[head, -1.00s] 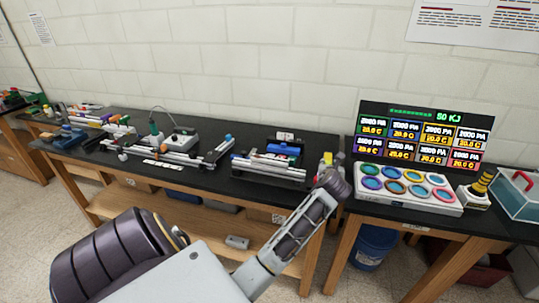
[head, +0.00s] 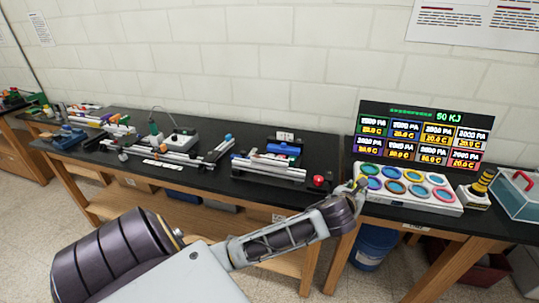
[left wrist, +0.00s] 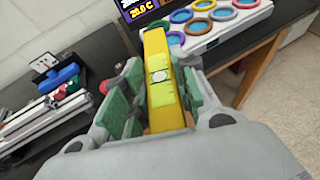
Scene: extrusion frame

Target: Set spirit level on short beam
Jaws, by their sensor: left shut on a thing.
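My left gripper (head: 357,185) is shut on the yellow spirit level (left wrist: 161,75). In the left wrist view the level lies lengthwise between the green finger pads (left wrist: 155,95), with its pale vial window facing the camera. In the head view the level is a small yellow patch (head: 361,182) at the fingertips, mostly hidden. Silvery extrusion beams (head: 268,162) stand on the dark table, left of the gripper. They also show at the left of the wrist view (left wrist: 45,115). I cannot tell which one is the short beam. My right gripper is not in view.
A white panel with coloured rings (head: 405,190) is just right of the gripper, below a display board (head: 425,133). A red button (head: 318,181) sits near the table edge. A longer frame (head: 175,155) stands further left. Bare black tabletop (head: 235,186) lies in front.

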